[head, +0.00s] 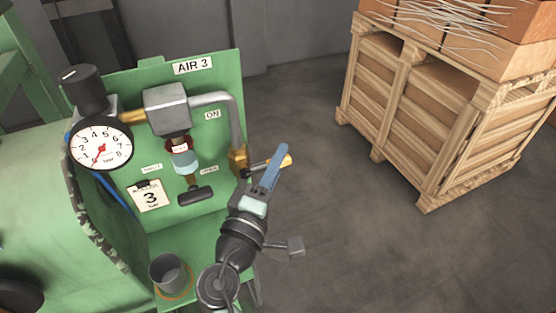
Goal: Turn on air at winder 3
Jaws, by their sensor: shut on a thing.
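A brass valve (238,158) sits at the lower end of a grey pipe (233,115) on the panel's right side. Its yellow-tipped lever (287,160) points out to the right, roughly level. My gripper (270,167) comes up from below, its blue fingers shut across the lever; they hide its middle. An ON label (212,115) is above the valve. The round gauge (101,148) at left has its red needle near the low end.
A grey cup (170,272) stands on the green ledge below the panel. A black handle (195,196) sticks out below the filter bowl (184,160). A wooden crate (430,110) stands at right. Open floor (340,220) lies between.

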